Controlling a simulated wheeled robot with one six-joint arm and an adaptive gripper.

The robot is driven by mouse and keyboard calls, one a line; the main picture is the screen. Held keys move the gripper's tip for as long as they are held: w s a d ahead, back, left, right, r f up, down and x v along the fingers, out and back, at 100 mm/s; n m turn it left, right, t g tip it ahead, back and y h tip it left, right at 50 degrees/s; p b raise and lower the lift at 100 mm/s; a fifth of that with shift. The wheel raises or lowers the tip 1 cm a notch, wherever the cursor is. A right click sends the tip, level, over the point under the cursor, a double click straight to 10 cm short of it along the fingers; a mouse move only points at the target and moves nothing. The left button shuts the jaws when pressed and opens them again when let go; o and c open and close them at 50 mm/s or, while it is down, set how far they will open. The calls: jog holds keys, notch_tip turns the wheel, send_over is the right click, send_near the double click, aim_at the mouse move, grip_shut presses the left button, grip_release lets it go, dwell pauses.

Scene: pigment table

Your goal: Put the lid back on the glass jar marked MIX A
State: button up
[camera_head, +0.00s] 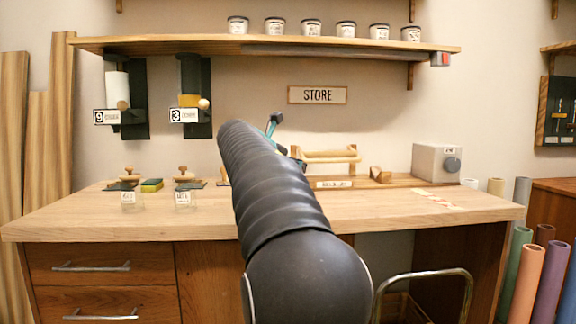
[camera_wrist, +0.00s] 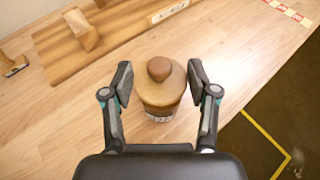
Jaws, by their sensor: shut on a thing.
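In the wrist view, my gripper (camera_wrist: 160,78) is closed around a round wooden lid (camera_wrist: 149,92) with a darker knob, one finger on each side. Directly under the lid is a glass jar (camera_wrist: 159,110) with a small label too small to read. I cannot tell whether the lid rests on the jar's rim or is just above it. In the head view, my arm hides this jar and the lid. Two more glass jars, left (camera_head: 132,200) and right (camera_head: 183,200), stand on the left of the table. Their labels are not clearly legible.
A wooden rack (camera_head: 330,157) and a grey box (camera_head: 437,162) stand at the back. The table's front right (camera_head: 400,213) is mostly clear.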

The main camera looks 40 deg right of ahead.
dwell(0.3)
jog(key=o, duration=0.9)
jog(key=shift+o, duration=1.2)
jog(key=shift+r, duration=3.5)
